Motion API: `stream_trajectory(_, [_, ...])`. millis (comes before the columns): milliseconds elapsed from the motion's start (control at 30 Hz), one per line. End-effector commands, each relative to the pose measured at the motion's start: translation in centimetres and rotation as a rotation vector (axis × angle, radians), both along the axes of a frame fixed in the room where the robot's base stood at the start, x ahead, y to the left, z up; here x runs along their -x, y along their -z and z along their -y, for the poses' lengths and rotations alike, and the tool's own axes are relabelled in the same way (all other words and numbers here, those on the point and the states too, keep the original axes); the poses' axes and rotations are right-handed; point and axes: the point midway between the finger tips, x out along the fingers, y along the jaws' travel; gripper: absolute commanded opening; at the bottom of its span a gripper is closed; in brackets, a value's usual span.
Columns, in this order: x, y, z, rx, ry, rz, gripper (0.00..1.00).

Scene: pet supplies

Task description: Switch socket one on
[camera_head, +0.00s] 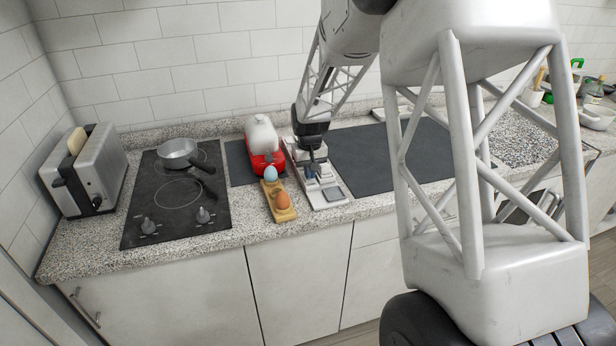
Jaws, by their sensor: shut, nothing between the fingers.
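A long pale socket strip (332,196) lies on the counter near the middle of the view, running from the back towards the front edge. Dark and grey parts show on its top, but they are too small to read as numbers or switch positions. My gripper (312,172) points down over the strip and is shut with nothing in it. Its tips are at or just above the strip's middle; I cannot tell whether they touch. The gripper and wrist hide part of the strip's back half.
Left of the strip is a wooden holder (272,210) with a blue and a brown egg. Behind it stands a red and white appliance (264,145). A hob (150,215) with a pan (178,152) and a toaster (85,175) are further left. A dark mat (365,160) lies right.

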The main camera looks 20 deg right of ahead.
Motion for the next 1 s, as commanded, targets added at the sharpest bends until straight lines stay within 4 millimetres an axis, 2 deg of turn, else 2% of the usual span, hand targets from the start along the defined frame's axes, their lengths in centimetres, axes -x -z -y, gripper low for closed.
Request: stream_trajectory(1000, [0.0,-5.8,0.0,0.000,0.000,0.001,0.00])
